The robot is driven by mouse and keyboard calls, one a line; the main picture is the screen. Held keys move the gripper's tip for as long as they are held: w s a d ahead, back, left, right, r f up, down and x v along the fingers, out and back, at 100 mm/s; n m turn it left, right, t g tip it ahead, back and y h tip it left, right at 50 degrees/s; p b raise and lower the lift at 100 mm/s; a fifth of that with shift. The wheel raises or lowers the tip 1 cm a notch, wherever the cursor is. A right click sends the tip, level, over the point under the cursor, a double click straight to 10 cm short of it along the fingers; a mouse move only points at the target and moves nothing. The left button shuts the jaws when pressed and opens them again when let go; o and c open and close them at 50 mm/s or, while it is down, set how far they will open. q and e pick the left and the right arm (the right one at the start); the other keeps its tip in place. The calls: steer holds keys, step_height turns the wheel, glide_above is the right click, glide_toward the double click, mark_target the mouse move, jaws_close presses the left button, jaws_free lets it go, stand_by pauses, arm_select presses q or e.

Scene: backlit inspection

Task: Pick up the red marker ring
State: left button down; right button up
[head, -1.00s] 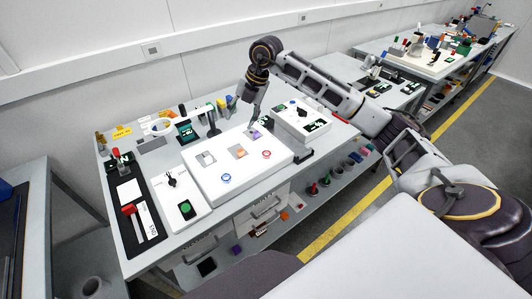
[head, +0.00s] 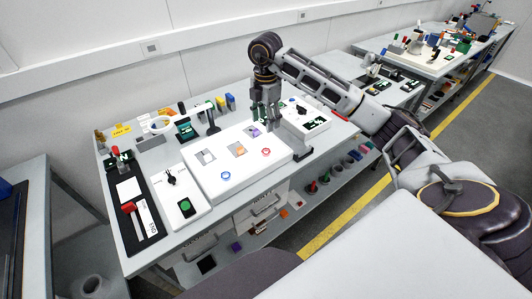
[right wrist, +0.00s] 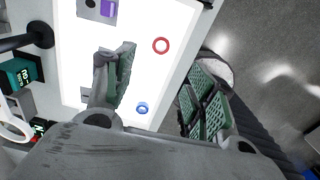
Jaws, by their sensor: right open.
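The red marker ring (head: 266,152) lies flat on the white lit panel (head: 215,185), near its right front edge. In the right wrist view the ring (right wrist: 161,46) shows whole, beyond the fingers and near the panel's edge. My right gripper (head: 267,120) points down above the back right part of the panel, behind the ring in the head view. Its fingers (right wrist: 163,88) are spread and empty, with the ring apart from them. My left gripper is out of view.
The panel also bears an orange square piece (head: 238,151) and a purple piece (head: 253,132). A dark upright post (head: 212,122) stands behind it. A white switch box (head: 183,197) is at the left, another device (head: 304,118) at the right. Floor lies past the bench's front edge.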

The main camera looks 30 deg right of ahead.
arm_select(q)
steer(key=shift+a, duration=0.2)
arm_select(e)
steer(key=shift+f, duration=0.1)
glide_above(267, 150)
steer(key=f, duration=0.7)
steer(key=shift+a+f+p, duration=0.2)
steer(key=shift+f+p, duration=0.15)
steer(key=shift+f, duration=0.05)
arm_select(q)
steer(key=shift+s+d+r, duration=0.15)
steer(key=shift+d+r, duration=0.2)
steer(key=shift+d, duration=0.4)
arm_select(e)
steer(key=shift+f, duration=0.3)
steer(key=shift+f, duration=0.15)
steer(key=shift+s+d+f+p, duration=0.15)
steer(key=shift+f+p, duration=0.4)
steer(key=shift+f, duration=1.35)
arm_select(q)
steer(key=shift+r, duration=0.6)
arm_select(e)
steer(key=shift+f, duration=0.55)
